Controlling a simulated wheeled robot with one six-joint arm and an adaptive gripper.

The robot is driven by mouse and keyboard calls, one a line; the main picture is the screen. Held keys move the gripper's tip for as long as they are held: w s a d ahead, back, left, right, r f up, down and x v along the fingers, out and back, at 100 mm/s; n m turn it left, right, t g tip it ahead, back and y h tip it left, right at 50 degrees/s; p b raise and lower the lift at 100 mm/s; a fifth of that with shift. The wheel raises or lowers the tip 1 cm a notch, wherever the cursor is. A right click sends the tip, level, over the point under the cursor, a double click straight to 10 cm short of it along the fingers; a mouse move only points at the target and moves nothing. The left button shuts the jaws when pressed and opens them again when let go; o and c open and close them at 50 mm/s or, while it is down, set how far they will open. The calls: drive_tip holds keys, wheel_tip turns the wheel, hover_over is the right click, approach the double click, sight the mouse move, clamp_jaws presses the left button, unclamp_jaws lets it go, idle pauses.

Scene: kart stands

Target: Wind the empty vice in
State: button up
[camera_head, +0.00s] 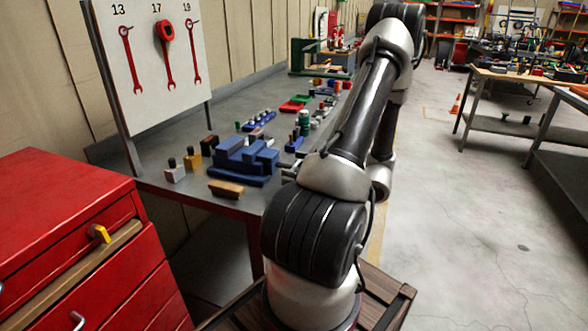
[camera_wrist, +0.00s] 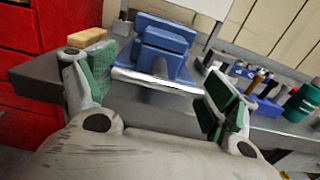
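The blue vice (camera_head: 240,163) stands on the grey workbench, close to its front edge. In the wrist view the vice (camera_wrist: 165,42) is straight ahead, with a shiny pale bar or edge across its near side; I cannot tell which. I see nothing held in the vice, but its jaw gap is not clear. My gripper (camera_wrist: 150,78) is open, its green-padded fingers wide apart either side of that bar.
A red drawer cabinet (camera_head: 70,220) is at the left, and a tool board (camera_head: 160,60) stands behind.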

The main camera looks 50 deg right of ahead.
drive_tip(key=shift+f+n, duration=0.15)
drive_tip(key=shift+n, duration=0.35)
drive_tip(key=shift+c, duration=0.4)
drive_tip(key=shift+n, duration=0.9)
drive_tip(key=n, duration=0.4)
drive_tip(key=shift+n, duration=0.3)
drive_tip(key=n, duration=1.4)
drive_tip(key=shift+n, duration=0.3)
drive_tip(key=n, duration=0.4)
drive_tip(key=shift+r+n, duration=0.2)
drive_tip(key=shift+n, duration=1.5)
drive_tip(key=shift+d, duration=0.1)
